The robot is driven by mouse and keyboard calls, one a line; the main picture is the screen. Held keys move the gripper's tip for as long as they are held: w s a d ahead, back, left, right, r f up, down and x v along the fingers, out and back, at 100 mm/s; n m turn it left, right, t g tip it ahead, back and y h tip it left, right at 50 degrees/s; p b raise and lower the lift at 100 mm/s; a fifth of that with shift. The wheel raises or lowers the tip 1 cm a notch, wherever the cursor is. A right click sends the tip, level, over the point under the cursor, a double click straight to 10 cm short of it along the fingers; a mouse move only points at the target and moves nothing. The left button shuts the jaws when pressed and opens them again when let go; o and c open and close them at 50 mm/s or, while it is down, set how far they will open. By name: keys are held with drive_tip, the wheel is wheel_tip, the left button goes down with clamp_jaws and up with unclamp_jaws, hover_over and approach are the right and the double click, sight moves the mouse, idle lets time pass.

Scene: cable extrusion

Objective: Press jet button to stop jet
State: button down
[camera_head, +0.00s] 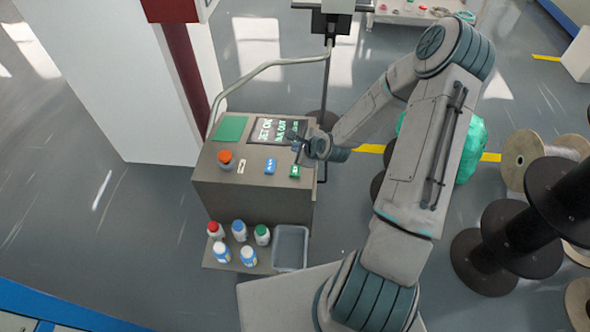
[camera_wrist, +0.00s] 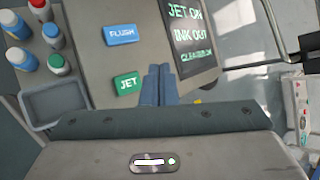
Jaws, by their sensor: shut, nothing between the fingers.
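The green JET button (camera_wrist: 127,84) sits on the grey console top, and it also shows in the head view (camera_head: 295,171). The blue FLUSH button (camera_wrist: 122,35) is beside it, and shows in the head view (camera_head: 270,166). The tilted screen (camera_wrist: 190,35) reads "JET ON", "INK OUT" and a smaller line like "CLEARDOWN"; it also shows in the head view (camera_head: 278,131). My gripper (camera_wrist: 159,68) is shut and empty, its fingertips just right of the JET button in the wrist view. In the head view my gripper (camera_head: 298,147) is over the console between screen and buttons. Its height above the surface is unclear.
An orange-red knob (camera_head: 225,157), a small white switch (camera_head: 241,166) and a green pad (camera_head: 230,128) are also on the console. Several bottles (camera_head: 239,231) and a grey bin (camera_head: 291,247) stand on a lower shelf. Cable reels (camera_head: 523,231) stand at the right.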

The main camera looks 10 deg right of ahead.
sight(297, 172)
drive_tip(key=shift+f, duration=0.1)
wheel_tip(297, 172, down, 9)
drive_tip(key=b, duration=0.6)
drive_tip(key=shift+b, duration=0.35)
idle(1.5)
drive_tip(key=shift+f+b, duration=0.25)
drive_tip(key=shift+b, duration=0.1)
drive_tip(key=shift+f+b, duration=0.4)
drive_tip(key=shift+f, duration=0.05)
idle(0.6)
idle(0.3)
drive_tip(key=shift+r+p, duration=0.65)
drive_tip(key=shift+r, duration=0.25)
drive_tip(key=shift+r, duration=0.1)
